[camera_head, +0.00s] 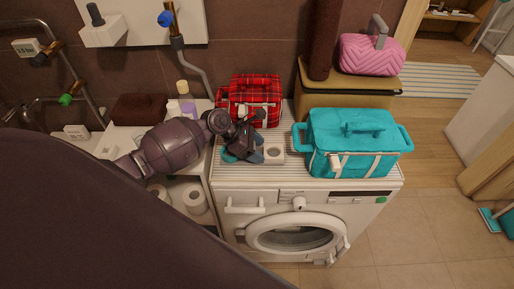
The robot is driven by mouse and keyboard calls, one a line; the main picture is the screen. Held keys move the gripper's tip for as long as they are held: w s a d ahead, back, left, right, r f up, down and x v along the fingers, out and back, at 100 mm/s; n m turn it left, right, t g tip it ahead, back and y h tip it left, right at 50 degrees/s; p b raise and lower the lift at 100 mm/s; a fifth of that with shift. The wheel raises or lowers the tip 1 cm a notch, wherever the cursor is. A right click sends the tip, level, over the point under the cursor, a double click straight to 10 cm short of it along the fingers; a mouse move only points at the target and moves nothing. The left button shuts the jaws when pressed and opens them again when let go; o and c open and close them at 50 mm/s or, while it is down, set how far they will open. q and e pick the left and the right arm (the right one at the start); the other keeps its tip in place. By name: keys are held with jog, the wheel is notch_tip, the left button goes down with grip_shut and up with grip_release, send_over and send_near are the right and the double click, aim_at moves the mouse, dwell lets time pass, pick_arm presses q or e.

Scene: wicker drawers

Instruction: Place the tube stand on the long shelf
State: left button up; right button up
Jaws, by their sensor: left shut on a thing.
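My left arm comes in from the left, and its gripper (252,146) is low over the white slatted top (287,170) of the washing machine. Which surface is the long shelf is not clear; the slatted top is a long, flat one. My right gripper is not in view.
A red plaid bag (255,92) stands behind the gripper. A turquoise bag (358,142) stands to the right on the slatted top. A white shelf unit at the left holds bottles (186,102) and paper rolls (195,201). The washing machine (297,232) is below.

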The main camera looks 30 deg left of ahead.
pick_arm(q)
jog(key=o, duration=1.2)
jog(key=shift+o, duration=0.2)
